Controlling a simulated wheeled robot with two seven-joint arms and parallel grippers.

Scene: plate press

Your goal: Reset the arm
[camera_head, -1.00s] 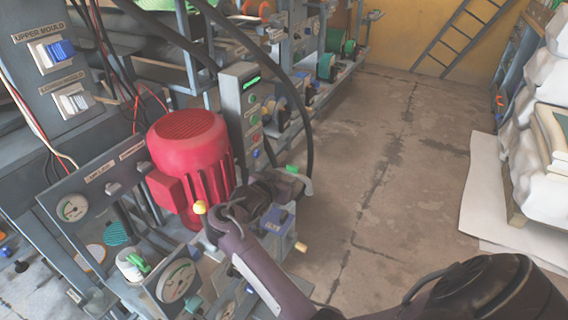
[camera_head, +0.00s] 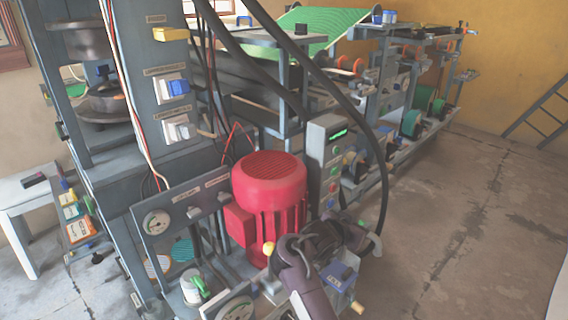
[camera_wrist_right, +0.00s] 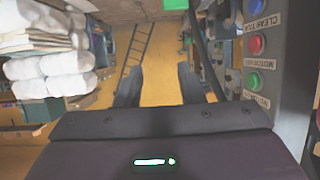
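My right arm (camera_head: 303,283) rises from the bottom of the head view, beside the red motor (camera_head: 268,195) of the press. My right gripper (camera_head: 350,234) is at its far end, low in front of the button box (camera_head: 328,165). Its fingers are dark and hard to make out there. In the right wrist view the two fingers (camera_wrist_right: 160,85) stand apart with nothing between them, so it is open. My left gripper is not in view.
Black hoses (camera_head: 383,185) arch down near my right gripper. A blue box with a yellow handle (camera_head: 340,272) sits close to the arm. Gauges (camera_head: 155,222) and mould switches (camera_head: 177,88) are on the left. White sacks (camera_wrist_right: 50,75) show in the wrist view.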

